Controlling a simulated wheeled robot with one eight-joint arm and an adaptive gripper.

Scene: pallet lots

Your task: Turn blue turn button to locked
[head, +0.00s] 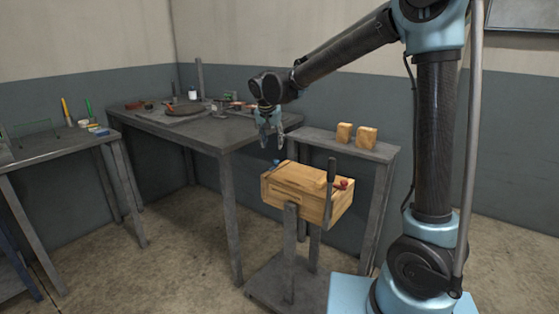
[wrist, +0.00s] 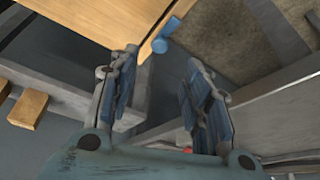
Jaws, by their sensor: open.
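A wooden box (head: 300,188) sits on a grey stand, with a blue turn button (head: 276,162) at its far left edge. In the wrist view the blue turn button (wrist: 172,26) shows at the corner of the wooden box (wrist: 105,18), with a round blue end (wrist: 159,46). My gripper (head: 271,144) hangs pointing down, just above the blue button in the head view. In the wrist view my gripper (wrist: 162,62) has its fingers apart with nothing between them. The button appears beyond the fingertips, apart from them. I cannot tell its exact setting.
Two wooden blocks (head: 355,134) rest on a grey shelf (head: 340,146) behind. A cluttered workbench (head: 215,137) stands behind left; another table (head: 50,150) is at far left.

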